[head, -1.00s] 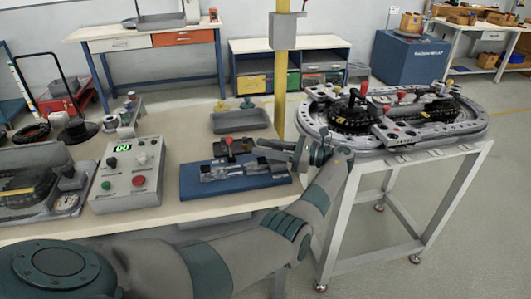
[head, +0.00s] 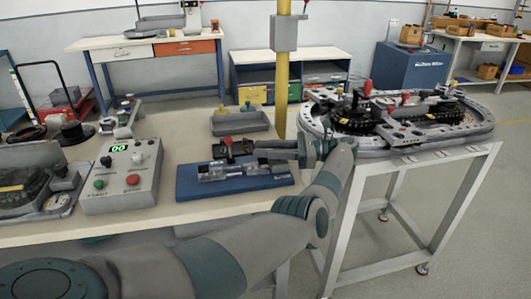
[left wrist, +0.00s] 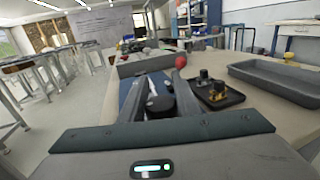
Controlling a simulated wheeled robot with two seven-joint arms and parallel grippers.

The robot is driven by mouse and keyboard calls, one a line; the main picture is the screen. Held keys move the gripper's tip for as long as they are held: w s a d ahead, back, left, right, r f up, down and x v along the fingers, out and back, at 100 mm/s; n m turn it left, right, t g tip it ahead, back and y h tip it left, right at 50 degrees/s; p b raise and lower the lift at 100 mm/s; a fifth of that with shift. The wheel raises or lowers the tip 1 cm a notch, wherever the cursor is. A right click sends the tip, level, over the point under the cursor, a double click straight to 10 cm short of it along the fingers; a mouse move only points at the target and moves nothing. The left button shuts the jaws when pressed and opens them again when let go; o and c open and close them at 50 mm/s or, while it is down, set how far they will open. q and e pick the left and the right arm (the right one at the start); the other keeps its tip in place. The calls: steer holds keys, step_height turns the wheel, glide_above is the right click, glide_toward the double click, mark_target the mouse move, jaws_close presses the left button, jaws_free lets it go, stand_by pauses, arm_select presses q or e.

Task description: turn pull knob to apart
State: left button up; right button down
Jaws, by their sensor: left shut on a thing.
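A blue base (head: 236,190) with a clear and metallic fixture (head: 240,171) on it stands at the front right of the table. My left gripper (head: 262,151) reaches in from the right, at the fixture's right end. In the left wrist view, the two fingers of the left gripper (left wrist: 161,88) stand on either side of a round black knob (left wrist: 158,104). The gripper is shut on this knob, which looks like the pull knob. In the head view the fingers hide the knob. I cannot tell how far it is turned. My right gripper is not in view.
A grey control box (head: 122,178) with a display and buttons stands left of the base. The ring track (head: 400,115) is on a stand at right.

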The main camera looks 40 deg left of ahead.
arm_select(q)
steer(key=shift+f, duration=0.1)
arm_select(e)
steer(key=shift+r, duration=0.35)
arm_select(q)
steer(key=o, duration=1)
steer(key=shift+o, duration=0.2)
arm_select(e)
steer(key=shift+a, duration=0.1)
